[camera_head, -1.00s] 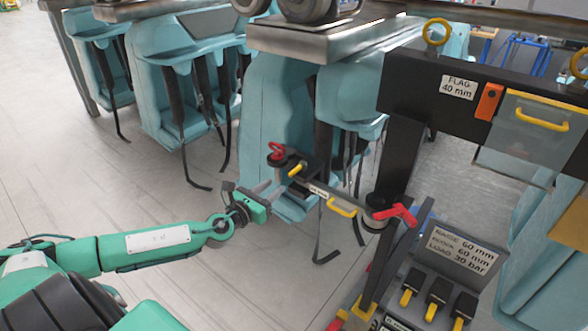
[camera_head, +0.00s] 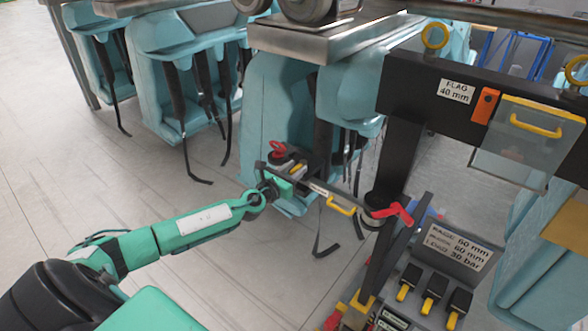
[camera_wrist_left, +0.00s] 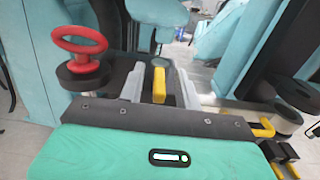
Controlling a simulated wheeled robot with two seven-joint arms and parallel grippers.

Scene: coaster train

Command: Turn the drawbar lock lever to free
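My left gripper (camera_head: 291,172) is at this end of the drawbar. In the left wrist view its grey fingers stand apart on either side of the yellow lever, with narrow gaps. My right gripper is not in view.
A yellow handle (camera_head: 341,206) is on the drawbar and a red lever (camera_head: 394,213) is at its right end. A control panel (camera_head: 455,247) with yellow-tipped levers (camera_head: 427,306) stands at lower right. A black beam (camera_head: 407,88) is above. The floor at left is clear.

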